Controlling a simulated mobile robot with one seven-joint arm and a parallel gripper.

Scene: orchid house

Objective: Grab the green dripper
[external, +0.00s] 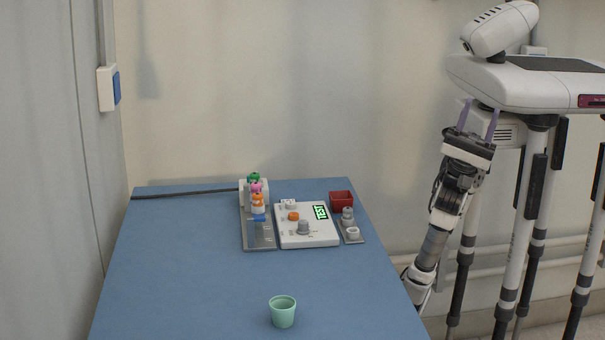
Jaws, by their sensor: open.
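A small green piece (254,177), which looks like the green dripper, is the farthest in a row of coloured pieces on a white holder at the back of the blue table. A pink piece (257,187) and an orange piece (257,198) are in front of it and hide its lower part. My gripper (480,108) is right of the table, well apart from the pieces. Its two purple fingers point up and stand apart, open, with nothing seen between them.
A white device (307,238) with a green display stands right of the holder on the blue table (190,270). A red box (342,198) and small grey fittings (347,215) lie beyond it. A mint cup (283,313) stands near the front. The table's left side is clear except for a dark cable (185,193).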

